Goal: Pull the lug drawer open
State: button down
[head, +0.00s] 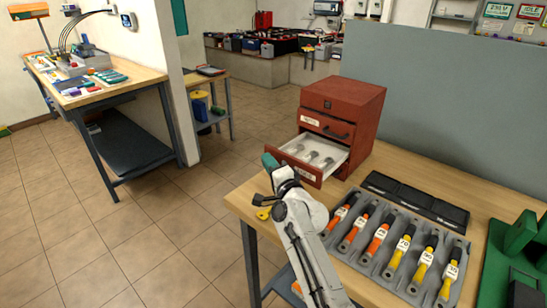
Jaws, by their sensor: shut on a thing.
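My gripper (277,172) is at the left end of the drawer front, shut on the drawer's handle. The handle itself and the fingertips are mostly hidden behind my wrist. The two upper drawers of the cabinet are closed.
A grey tray (372,273) of orange and yellow handled tools lies right of my arm. The tiled floor left of the bench is clear.

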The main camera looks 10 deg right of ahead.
jog(key=shift+s+a+f, duration=0.1)
jog(key=shift+s+a, duration=0.4)
jog(key=shift+a, duration=0.1)
jog(key=c, duration=1.2)
grip_release()
jog(key=p+v, duration=0.1)
jog(key=v, duration=0.9)
jog(key=shift+s+d, duration=0.1)
jog(key=shift+s, duration=0.3)
